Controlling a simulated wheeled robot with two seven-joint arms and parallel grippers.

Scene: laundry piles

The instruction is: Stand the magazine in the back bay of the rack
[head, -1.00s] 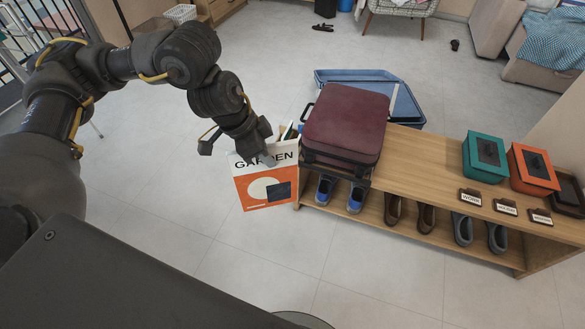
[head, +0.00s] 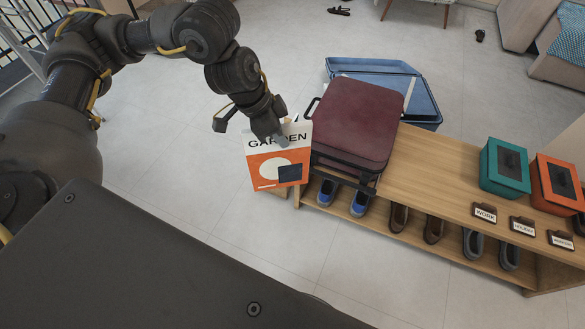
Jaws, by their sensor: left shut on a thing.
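The magazine (head: 279,158), white and orange with the word GARDEN across its top, hangs nearly upright with its cover facing me. My left gripper (head: 275,136) is shut on its top edge and holds it left of the bench end, beside the maroon suitcase. The rack is almost wholly hidden behind the magazine. Small pale bits show above the magazine near the suitcase, and a tan edge (head: 275,192) shows below it; I cannot tell whether these belong to the rack. The bays cannot be made out. My right gripper is not in view.
A maroon suitcase (head: 354,121) lies on the left end of a wooden shoe bench (head: 430,165), close to the magazine. A blue open case (head: 424,101) is behind it. Teal (head: 506,167) and orange (head: 558,185) boxes stand right. Floor left of the magazine is clear.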

